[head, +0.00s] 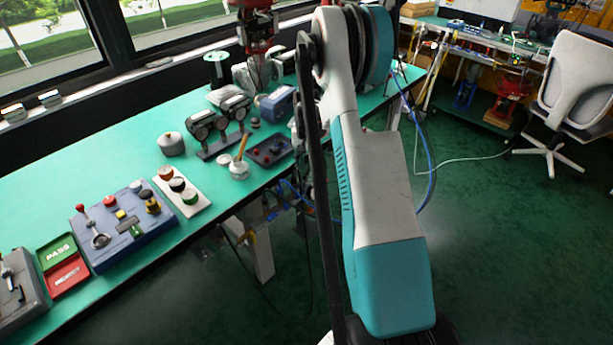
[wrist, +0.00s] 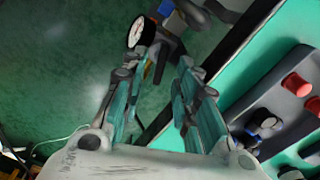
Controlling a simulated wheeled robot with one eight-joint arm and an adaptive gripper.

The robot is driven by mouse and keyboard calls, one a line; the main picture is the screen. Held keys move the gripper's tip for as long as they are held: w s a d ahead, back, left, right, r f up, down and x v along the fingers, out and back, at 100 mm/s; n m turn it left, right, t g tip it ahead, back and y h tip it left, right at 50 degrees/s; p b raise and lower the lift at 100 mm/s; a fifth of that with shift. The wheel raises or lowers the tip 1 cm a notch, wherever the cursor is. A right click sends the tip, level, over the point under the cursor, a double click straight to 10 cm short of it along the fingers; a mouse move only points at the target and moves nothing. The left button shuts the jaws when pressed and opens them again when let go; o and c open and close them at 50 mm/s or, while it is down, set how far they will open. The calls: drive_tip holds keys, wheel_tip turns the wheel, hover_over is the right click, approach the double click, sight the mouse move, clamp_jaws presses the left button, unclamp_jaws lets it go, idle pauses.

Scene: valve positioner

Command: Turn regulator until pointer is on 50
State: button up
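Ahead of the fingertips, beyond the left finger, is a round white-faced pressure gauge (wrist: 140,32) with a dark rim. Its pointer and numbers are too small to read. Beside it are dark fittings and a blue part (wrist: 166,8), which may belong to the regulator; I cannot tell which part turns. The left finger's tip overlaps the fittings in the picture; I cannot see any contact. In the head view my arm hides my gripper, and I cannot pick out the regulator.
The green bench (head: 115,165) runs along the windows, holding a blue control box (head: 125,225), twin black gauges (head: 215,125) and a dark panel (head: 269,150). In the wrist view a grey panel with red knobs (wrist: 295,85) lies right of my gripper. Open floor (head: 500,260) lies right.

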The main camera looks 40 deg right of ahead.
sight(306, 172)
drive_tip(key=shift+f+b, duration=0.45)
drive_tip(key=shift+f, duration=1.4)
clamp_jaws()
